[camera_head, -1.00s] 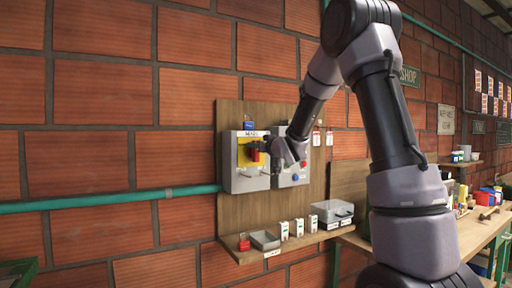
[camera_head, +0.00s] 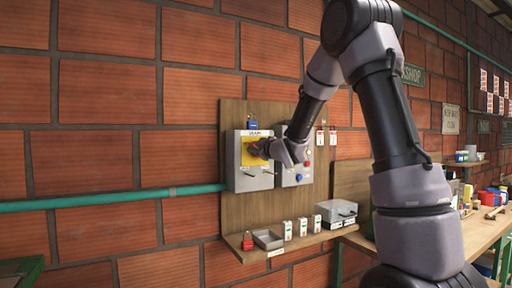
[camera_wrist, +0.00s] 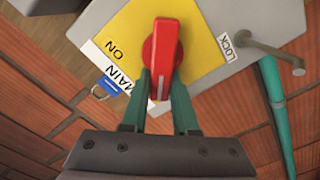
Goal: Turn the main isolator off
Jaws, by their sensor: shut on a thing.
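The main isolator is a grey box (camera_head: 243,178) on a wooden backboard in the head view, with a yellow plate (camera_head: 247,152) and a red rotary handle. In the wrist view the red handle (camera_wrist: 163,45) stands upright in the picture on the yellow plate (camera_wrist: 200,35), a white mark at its lower end. An ON label (camera_wrist: 115,49) and a MAIN label (camera_wrist: 118,82) are to its left. My gripper (camera_wrist: 161,85) is shut on the handle's lower end, one finger on each side. In the head view my gripper (camera_head: 267,150) hides most of the handle.
A second grey box (camera_head: 298,178) with buttons is just right of the isolator. A blue padlock (camera_wrist: 109,87) hangs near MAIN. The shelf below holds a red padlock (camera_head: 247,242) and a tray (camera_head: 268,240).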

